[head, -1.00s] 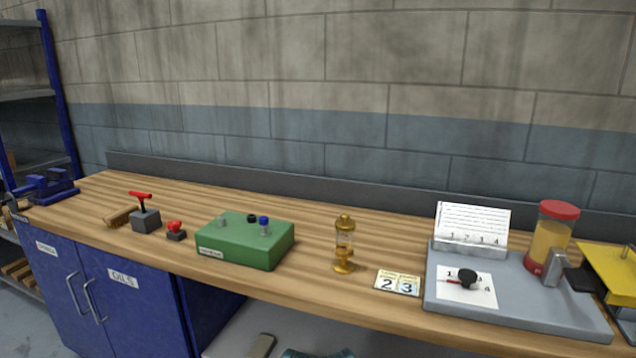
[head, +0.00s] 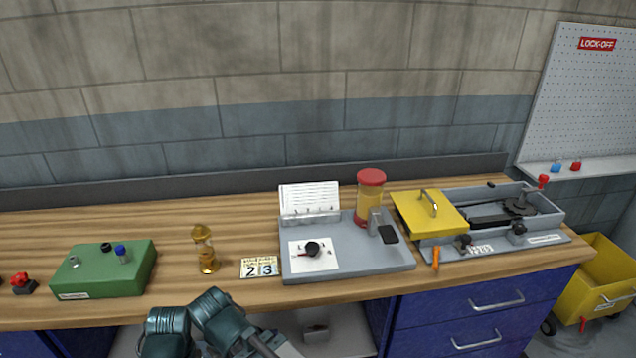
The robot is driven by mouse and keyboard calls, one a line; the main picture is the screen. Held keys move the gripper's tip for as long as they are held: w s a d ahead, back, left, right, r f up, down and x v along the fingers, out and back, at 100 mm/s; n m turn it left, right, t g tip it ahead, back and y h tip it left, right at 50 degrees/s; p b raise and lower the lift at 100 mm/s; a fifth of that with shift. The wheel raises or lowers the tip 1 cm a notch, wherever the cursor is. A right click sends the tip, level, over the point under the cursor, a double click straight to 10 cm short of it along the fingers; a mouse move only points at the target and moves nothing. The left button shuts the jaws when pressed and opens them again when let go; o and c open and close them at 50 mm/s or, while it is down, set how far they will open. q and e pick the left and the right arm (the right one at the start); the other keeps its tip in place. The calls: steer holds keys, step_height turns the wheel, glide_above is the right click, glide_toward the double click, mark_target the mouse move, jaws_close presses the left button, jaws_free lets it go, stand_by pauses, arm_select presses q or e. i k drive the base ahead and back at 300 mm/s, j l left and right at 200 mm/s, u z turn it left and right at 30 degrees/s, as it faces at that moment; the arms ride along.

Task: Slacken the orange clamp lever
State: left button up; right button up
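The orange clamp lever (head: 435,258) is a small upright orange piece at the front edge of a grey fixture (head: 545,241) on the right part of the bench. It stands just in front of a yellow cover (head: 430,212). Its exact angle and what it clamps are too small to tell. Teal and grey links of my own arm show at the bottom edge, below the bench front and well left of the lever. Neither of my grippers shows.
A grey board (head: 345,262) with a dial and a red-capped jar (head: 370,198) stands left of the lever. The fixture has black knobs (head: 517,228). A brass oiler (head: 205,250) and green box (head: 105,272) stand farther left. A yellow bin (head: 610,275) is beyond the bench's right end.

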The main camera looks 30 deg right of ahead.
mark_target(436, 249)
steer(key=z, duration=1.85)
steer(key=k+z, duration=0.1)
steer(key=z, duration=0.25)
steer(key=k+z, duration=0.1)
steer(key=z, duration=0.25)
steer(key=k+l+z, duration=0.1)
steer(key=z, duration=0.25)
